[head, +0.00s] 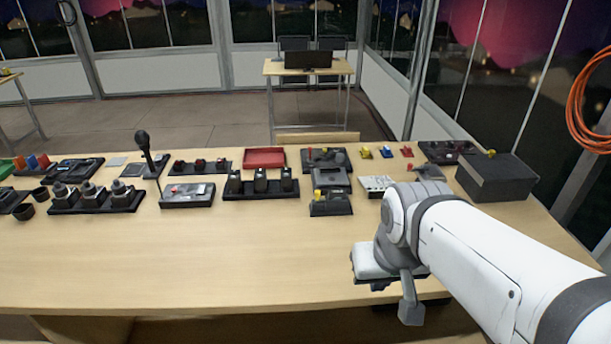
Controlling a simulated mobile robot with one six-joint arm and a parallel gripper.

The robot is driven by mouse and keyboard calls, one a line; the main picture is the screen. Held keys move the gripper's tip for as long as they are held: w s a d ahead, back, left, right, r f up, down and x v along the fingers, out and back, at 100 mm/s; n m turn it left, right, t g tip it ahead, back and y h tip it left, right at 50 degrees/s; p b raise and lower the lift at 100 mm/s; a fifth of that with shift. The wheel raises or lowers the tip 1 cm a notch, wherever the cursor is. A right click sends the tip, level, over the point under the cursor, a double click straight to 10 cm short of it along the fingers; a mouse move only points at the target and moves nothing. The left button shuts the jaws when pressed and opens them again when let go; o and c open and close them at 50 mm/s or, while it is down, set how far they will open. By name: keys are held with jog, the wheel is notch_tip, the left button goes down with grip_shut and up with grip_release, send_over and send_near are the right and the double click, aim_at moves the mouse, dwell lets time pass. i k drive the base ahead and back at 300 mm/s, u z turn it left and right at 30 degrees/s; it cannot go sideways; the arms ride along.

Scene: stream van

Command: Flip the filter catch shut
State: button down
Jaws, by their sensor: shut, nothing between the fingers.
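My arm comes in from the right, and its wrist bends down over the front right part of the table. My gripper (411,311) appears as the grey end hanging by the table's front edge. No gap shows between its fingers, and it holds nothing that I can see. Just behind and left of it sits a low device (368,262) with a pale top and black base, partly covered by my wrist. I cannot make out a filter catch for certain. If it is on this device, my arm hides it. Contact between gripper and device cannot be told.
The wooden table (190,260) is clear at front left and centre. Several small devices stand along its back half, with an upright black stalk (144,146), a red tray (264,158) and a dark box (497,177). An orange cable coil (590,105) hangs at the right.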

aim_at(317, 192)
jog(key=z, duration=0.95)
jog(key=k, duration=0.6)
jog(key=u, duration=0.9)
jog(key=i, duration=0.95)
